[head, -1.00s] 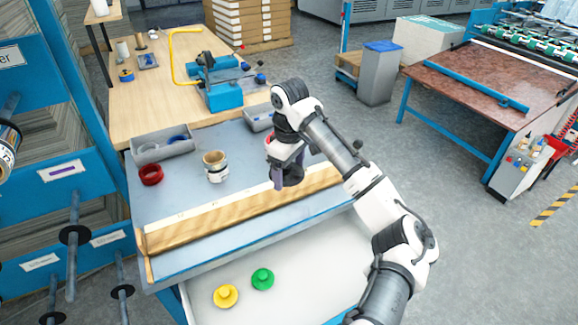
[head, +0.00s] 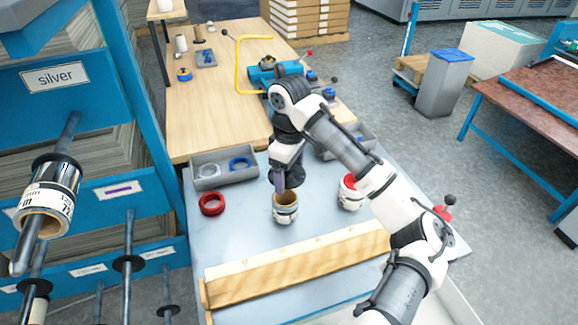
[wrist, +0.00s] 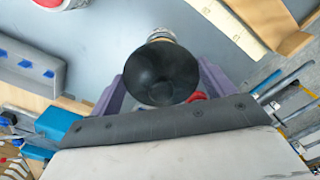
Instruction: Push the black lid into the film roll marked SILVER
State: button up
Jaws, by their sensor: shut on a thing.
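My gripper (head: 287,182) is shut on the black lid (wrist: 167,74), which shows as a dark round cup between the purple fingers in the wrist view. In the head view the gripper is just above an open-topped film roll (head: 286,214) with a brown core, standing on the grey bench. This roll shows partly behind the lid in the wrist view (wrist: 162,35); whether they touch I cannot tell. Another roll (head: 63,184) sits on a rod at left, under a shelf label reading "silver" (head: 55,77). I cannot read the bench roll's mark.
A red-topped roll (head: 348,194) stands to the right, partly behind my arm. A long wooden strip (head: 300,268) lies along the front.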

jog(key=shift+w+a, duration=0.2)
jog(key=shift+a, duration=0.1)
jog(key=shift+s+f+b, duration=0.15)
jog(key=shift+b, duration=0.15)
jog(key=shift+f+b, duration=3.25)
jog(key=shift+f, duration=0.85)
jog(key=o, duration=0.9)
jog(key=shift+f, duration=0.1)
